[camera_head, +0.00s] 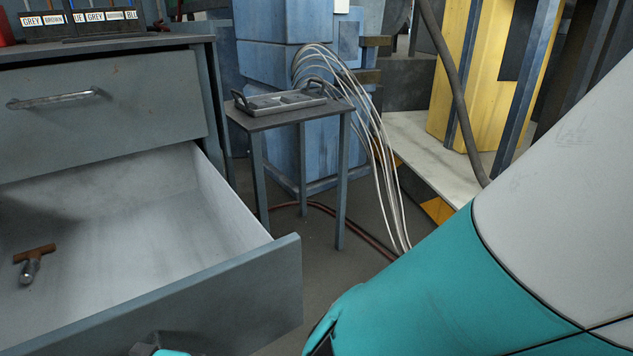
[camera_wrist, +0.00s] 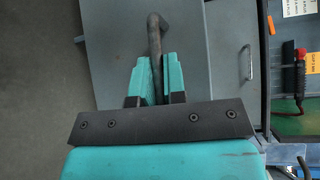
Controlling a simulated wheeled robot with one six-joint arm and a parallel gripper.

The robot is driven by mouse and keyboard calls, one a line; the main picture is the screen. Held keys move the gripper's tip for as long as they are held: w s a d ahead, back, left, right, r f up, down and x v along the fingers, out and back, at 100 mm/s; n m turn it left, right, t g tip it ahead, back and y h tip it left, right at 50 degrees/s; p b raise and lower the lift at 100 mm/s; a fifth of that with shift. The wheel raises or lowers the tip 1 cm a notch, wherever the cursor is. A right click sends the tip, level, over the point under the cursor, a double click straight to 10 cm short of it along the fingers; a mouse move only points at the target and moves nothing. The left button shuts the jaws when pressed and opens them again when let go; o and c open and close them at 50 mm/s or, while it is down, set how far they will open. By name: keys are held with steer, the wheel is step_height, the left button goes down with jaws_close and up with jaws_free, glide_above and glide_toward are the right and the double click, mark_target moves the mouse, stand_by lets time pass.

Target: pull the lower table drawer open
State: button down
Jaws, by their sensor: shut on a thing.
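The lower drawer (camera_head: 190,300) of the grey table is pulled well out, and its pale inside shows in the head view. A tool with a rusty T-shaped handle (camera_head: 33,260) lies on its floor at the left. In the wrist view, my gripper (camera_wrist: 156,72) is shut on the drawer's dark curved handle (camera_wrist: 156,36), with a teal finger on either side of it.
The upper drawer (camera_head: 110,105) is shut, with a metal handle (camera_head: 55,98). Labelled boxes (camera_head: 85,22) stand on the table top. A small side table (camera_head: 262,121) carrying a grey tray (camera_head: 280,102) stands beyond the open drawer. White cables (camera_head: 385,170) hang behind it.

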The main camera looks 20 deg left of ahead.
steer(key=shift+s+d, duration=0.4)
steer(key=shift+d, duration=0.2)
steer(key=shift+w, duration=0.1)
steer(key=c, duration=1.2)
jaws_free()
steer(key=shift+w+d+r+b, duration=0.25)
steer(key=shift+d+b, duration=1.55)
steer(key=shift+d, duration=0.15)
steer(key=shift+w+d+r+b, duration=0.3)
steer(key=shift+d+b, duration=1.55)
steer(key=shift+d, duration=0.15)
steer(key=shift+w+d+r+b, duration=0.25)
steer(key=shift+d+b, duration=1.55)
steer(key=shift+d, duration=0.15)
steer(key=shift+r, duration=0.1)
